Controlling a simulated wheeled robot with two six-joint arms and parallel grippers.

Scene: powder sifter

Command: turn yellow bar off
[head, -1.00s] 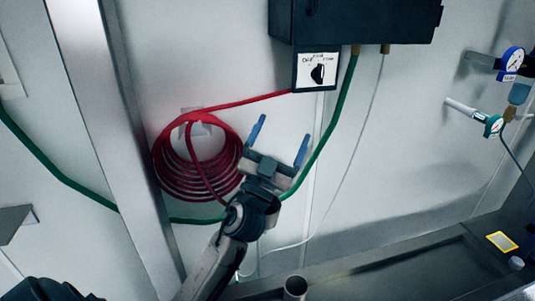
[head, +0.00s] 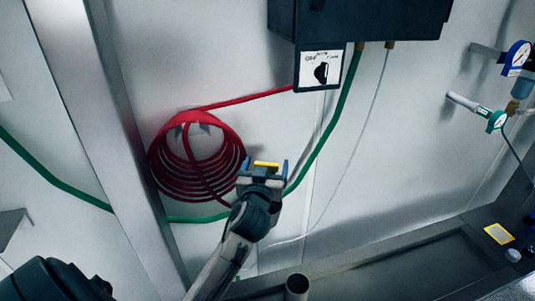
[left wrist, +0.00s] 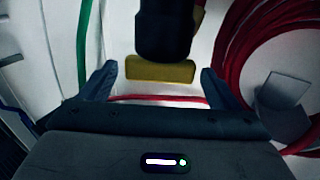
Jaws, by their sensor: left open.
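The yellow bar (head: 266,164) shows at the tips of my left gripper (head: 263,169) in the head view, in front of the pale wall. In the left wrist view the yellow bar (left wrist: 160,70) lies crosswise between the two spread fingers of my left gripper (left wrist: 158,80), with a gap at each side. A dark rounded body (left wrist: 165,30) stands just above the bar there and hides part of its upper edge. The left gripper is open and holds nothing. My right gripper is not in view.
A coiled red hose (head: 197,190) hangs on the wall left of the gripper. A green hose (head: 330,125) runs down to its right from a dark box (head: 365,18) with a dial plate (head: 320,70). Gauges (head: 495,121) are at far right. A metal post (head: 105,130) stands left.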

